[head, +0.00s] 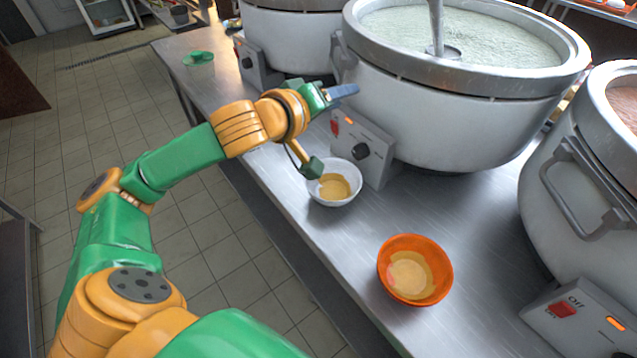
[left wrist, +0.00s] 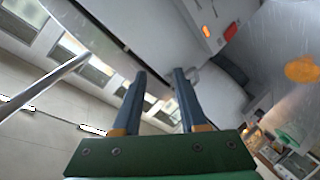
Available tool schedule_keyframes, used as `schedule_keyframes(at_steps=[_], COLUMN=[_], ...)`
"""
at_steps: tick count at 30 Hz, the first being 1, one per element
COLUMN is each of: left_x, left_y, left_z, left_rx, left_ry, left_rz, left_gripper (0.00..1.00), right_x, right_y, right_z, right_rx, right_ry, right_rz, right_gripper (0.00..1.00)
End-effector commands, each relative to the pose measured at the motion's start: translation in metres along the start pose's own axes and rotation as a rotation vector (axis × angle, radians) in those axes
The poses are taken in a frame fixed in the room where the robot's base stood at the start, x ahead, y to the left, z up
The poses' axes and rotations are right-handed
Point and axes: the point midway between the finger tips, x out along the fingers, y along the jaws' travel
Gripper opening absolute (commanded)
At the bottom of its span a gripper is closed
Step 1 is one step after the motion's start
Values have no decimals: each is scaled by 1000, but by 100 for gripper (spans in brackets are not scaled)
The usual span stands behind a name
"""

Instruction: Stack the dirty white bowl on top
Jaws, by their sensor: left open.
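The white bowl (head: 345,199) stands upright on the steel counter with a tan residue inside. It sits in front of a pot's control box. An orange bowl (head: 439,251) with a similar pale residue stands to its right, nearer to me and apart from it. My left gripper (head: 345,91) is above and beyond the white bowl, pointing right at the side of the big pot. Its two fingers (left wrist: 160,75) are apart and empty in the left wrist view. A green part of my left arm overlaps the white bowl's left rim in the head view. My right gripper is not visible.
A large steel pot (head: 430,125) of pale congee with a ladle stands behind the bowls. More pots stand behind left and at right (head: 560,190). A green dish (head: 198,60) lies at the counter's far left end. The counter between the two bowls is clear.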

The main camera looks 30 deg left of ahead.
Motion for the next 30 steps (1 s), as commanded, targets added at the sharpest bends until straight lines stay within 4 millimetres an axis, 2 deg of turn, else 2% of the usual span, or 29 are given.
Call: schedule_keyframes(at_steps=[1, 2, 3, 4, 5, 6, 8, 9, 11, 12, 13, 14, 15, 18, 21, 23, 30], left_x=[-2, -14, -38, -58, -76, -98, -118, -119, -101, -81, -66, -52, -37, -22, -24, -22, 6], left_y=[38, 70, 108, 130, 147, 159, 154, 134, 83, 40, 8, -23, -61, -126, -155, -163, -186], left_z=[-18, -28, -28, -20, -6, 23, 80, 119, 165, 180, 183, 178, 166, 124, 95, 90, 108], left_rx=[329, 585, 939, 1204, 1466, 1816, 2361, -2431, -1881, -1537, -1298, -1080, -827, -389, -187, -145, -137], left_ry=[171, 309, 512, 673, 838, 1068, 1451, -1539, -1256, -1071, -940, -819, -679, -438, -330, -311, -314], left_rz=[222, 355, 499, 582, 646, 710, 769, -708, -497, -420, -392, -383, -398, -495, -578, -601, -608], left_gripper=[42, 42, 42, 42, 42, 42, 42, 42, 42, 42, 42, 42, 42, 42, 42, 42, 42], right_x=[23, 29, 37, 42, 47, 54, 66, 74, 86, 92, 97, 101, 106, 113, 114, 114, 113], right_y=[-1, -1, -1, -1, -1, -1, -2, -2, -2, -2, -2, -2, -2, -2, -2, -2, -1], right_z=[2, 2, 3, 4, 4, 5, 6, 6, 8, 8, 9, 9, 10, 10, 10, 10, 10], right_rx=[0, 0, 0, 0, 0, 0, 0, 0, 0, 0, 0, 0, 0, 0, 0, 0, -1], right_ry=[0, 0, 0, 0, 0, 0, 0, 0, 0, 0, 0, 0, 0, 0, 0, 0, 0], right_rz=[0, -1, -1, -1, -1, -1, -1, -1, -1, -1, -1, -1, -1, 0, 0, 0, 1], right_gripper=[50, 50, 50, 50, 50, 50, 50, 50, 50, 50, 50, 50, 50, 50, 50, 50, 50])
